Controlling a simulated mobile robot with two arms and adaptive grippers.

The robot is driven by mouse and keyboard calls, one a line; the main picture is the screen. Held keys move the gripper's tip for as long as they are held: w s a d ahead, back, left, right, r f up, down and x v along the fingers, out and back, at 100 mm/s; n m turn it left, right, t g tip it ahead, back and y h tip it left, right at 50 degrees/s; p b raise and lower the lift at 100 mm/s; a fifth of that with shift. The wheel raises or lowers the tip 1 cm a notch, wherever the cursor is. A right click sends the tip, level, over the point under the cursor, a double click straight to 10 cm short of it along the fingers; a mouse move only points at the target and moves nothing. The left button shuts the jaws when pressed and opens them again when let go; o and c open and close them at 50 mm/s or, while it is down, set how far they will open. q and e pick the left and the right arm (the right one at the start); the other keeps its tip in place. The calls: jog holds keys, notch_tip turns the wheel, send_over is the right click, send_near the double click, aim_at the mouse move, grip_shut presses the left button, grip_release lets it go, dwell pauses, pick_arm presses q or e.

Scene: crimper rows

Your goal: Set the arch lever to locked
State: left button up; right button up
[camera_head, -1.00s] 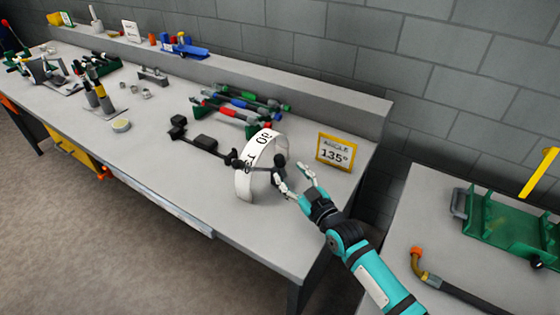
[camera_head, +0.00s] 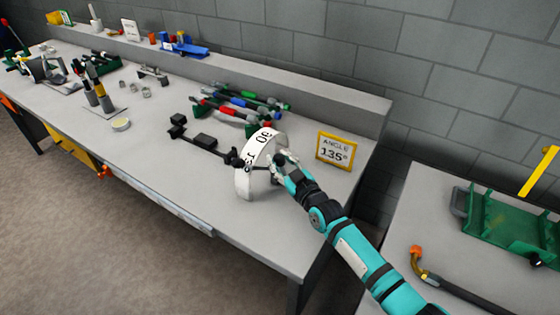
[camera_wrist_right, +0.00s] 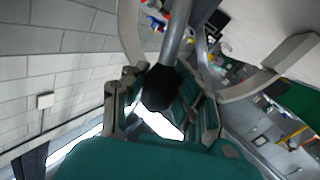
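The arch lever's white arch (camera_head: 243,182) stands on the bench with "90" and "135" printed on its band. Its dark lever knob (camera_wrist_right: 160,88) shows in the right wrist view at the end of a grey rod. My right gripper (camera_head: 281,163) is at the arch's right side. Its fingers stand on both sides of the knob, apart, with a bright gap below it; firm contact is not visible. In the head view the gripper hides most of the lever. A yellow-framed sign (camera_head: 336,151) reads "ANGLE 135°". My left gripper is not in view.
Red, blue and green-handled tools (camera_head: 240,103) lie in a rack behind the arch. A dark bar with blocks (camera_head: 204,141) extends left of it. A second table at right holds a green tray (camera_head: 508,228) and a bent pipe (camera_head: 450,285). The bench front is clear.

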grip_shut()
jog(key=shift+f, duration=0.1)
jog(key=shift+a+f, duration=0.1)
jog(key=f+n+b, duration=0.1)
jog(key=b, duration=0.1)
jog(key=s+a+n+t+y+b, duration=0.1)
jog(key=n+b, duration=0.1)
jog(key=s+f+n+b, duration=0.1)
jog(key=b, duration=0.1)
jog(key=shift+s+a+f+n+t+y+b, duration=0.15)
jog(key=shift+a+f+n+t+y+b, duration=0.15)
jog(key=shift+a+n, duration=0.1)
jog(key=shift+s+n, duration=0.15)
jog(key=shift+n, duration=0.25)
jog(key=shift+r+y, duration=0.1)
jog(key=shift+y, duration=0.2)
